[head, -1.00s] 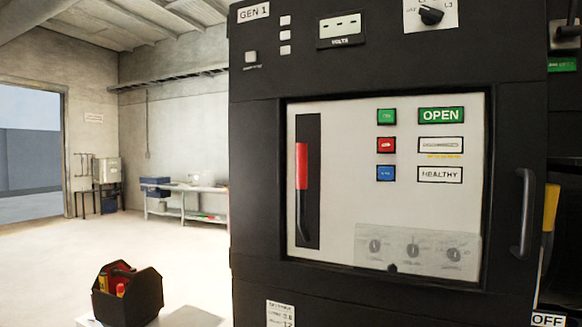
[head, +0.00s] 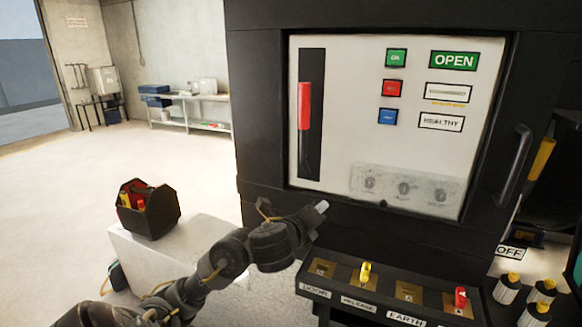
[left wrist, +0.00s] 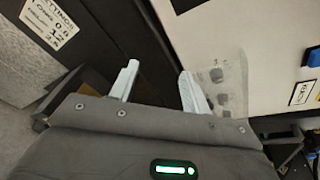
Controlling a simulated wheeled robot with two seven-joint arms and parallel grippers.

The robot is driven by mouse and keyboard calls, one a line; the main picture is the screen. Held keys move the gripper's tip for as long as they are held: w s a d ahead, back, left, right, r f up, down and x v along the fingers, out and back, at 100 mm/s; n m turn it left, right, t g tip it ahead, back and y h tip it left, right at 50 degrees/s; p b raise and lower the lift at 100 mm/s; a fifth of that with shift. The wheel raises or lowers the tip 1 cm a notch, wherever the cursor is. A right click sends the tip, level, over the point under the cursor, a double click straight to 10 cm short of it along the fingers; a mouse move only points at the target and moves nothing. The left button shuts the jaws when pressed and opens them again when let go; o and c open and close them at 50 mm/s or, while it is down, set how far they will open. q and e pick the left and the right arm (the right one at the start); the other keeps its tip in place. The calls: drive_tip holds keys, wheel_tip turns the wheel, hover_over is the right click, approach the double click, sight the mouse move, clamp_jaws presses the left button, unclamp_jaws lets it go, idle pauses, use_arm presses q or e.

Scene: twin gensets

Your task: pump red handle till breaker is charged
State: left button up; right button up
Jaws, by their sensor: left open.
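The red handle (head: 304,106) stands upright in a dark vertical slot on the white breaker panel (head: 340,120) of the black cabinet. The green OPEN flag (head: 454,60) is at the panel's upper right, above a pale indicator window (head: 449,92) whose text I cannot read. My left gripper (head: 318,210) is below the panel's lower left corner, below the handle and apart from it. In the left wrist view its two pale fingers (left wrist: 160,86) are spread with nothing between them. The handle is not visible in that view. My right gripper is not in view.
Green, red and blue buttons (head: 389,117) sit mid-panel above a clear cover (head: 405,187). A key shelf (head: 390,290) with a yellow and a red key juts out below. A black door handle (head: 513,168) is at right. A tool caddy (head: 150,208) stands on a white block at left.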

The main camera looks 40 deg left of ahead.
use_arm(q)
drive_tip(key=a+r+m+t+y, duration=0.25)
drive_tip(key=r+m, duration=0.25)
drive_tip(key=r, duration=0.8)
drive_tip(key=m+t, duration=0.2)
drive_tip(key=m, duration=0.2)
approach(302, 111)
drive_tip(key=w, duration=0.2)
drive_tip(key=shift+y, duration=0.25)
drive_tip(key=b+x, duration=0.8)
drive_tip(key=x, duration=0.1)
drive_tip(key=shift+a+r, duration=0.15)
drive_tip(key=shift+a, duration=0.05)
drive_tip(key=shift+w+a+r, duration=0.1)
drive_tip(key=shift+r, duration=0.2)
drive_tip(key=shift+w, duration=0.1)
